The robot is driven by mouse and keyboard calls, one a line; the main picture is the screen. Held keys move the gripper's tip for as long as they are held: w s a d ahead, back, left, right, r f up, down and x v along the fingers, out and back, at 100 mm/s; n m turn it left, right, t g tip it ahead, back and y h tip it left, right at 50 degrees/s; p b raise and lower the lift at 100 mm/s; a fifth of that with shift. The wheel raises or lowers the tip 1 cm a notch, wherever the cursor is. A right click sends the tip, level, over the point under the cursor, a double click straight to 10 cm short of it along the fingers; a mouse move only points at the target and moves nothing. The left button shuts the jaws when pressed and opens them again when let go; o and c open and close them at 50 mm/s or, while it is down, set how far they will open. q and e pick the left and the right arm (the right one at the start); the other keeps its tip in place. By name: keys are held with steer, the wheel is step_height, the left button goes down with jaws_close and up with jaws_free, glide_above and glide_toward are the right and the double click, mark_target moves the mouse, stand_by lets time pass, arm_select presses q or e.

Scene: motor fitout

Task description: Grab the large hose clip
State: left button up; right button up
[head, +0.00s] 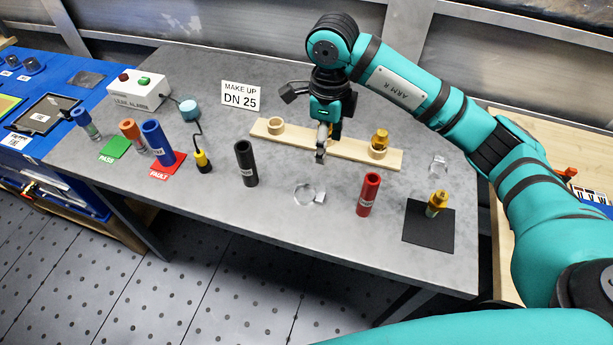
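A larger shiny hose clip (304,195) lies on the grey table between the black hose and the red hose. A smaller-looking clip (438,166) lies further right, towards the table's right edge. My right gripper (321,153) points down over the wooden rack, behind the larger clip and apart from it. Its fingers are seen nearly edge-on, so I cannot tell whether they are open or shut. No clip shows in it. My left gripper is not in view.
The wooden rack (345,147) holds a brass fitting (380,138). A black hose (245,163) and red hose (368,194) stand either side of the larger clip. A brass-topped piece (437,203) stands on a black mat (419,228). The table front is clear.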

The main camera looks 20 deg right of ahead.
step_height(320, 180, down, 4)
steer(key=s+p, duration=0.2)
steer(key=s, duration=0.1)
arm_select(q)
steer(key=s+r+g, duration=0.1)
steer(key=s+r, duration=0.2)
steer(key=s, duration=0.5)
arm_select(e)
steer(key=p, duration=0.1)
glide_above(323, 197)
step_height(323, 197, down, 5)
steer(key=shift+s+d+f, duration=0.1)
step_height(323, 197, down, 2)
steer(key=shift+f+p, duration=0.1)
steer(key=shift+p, duration=0.2)
steer(key=shift+f+p, duration=0.25)
steer(key=shift+p, duration=0.05)
step_height(323, 197, down, 4)
steer(key=shift+r+p, duration=0.15)
steer(key=shift+p, duration=0.7)
steer(key=shift+f, duration=0.4)
steer(key=c, duration=1)
steer(key=shift+c, duration=0.6)
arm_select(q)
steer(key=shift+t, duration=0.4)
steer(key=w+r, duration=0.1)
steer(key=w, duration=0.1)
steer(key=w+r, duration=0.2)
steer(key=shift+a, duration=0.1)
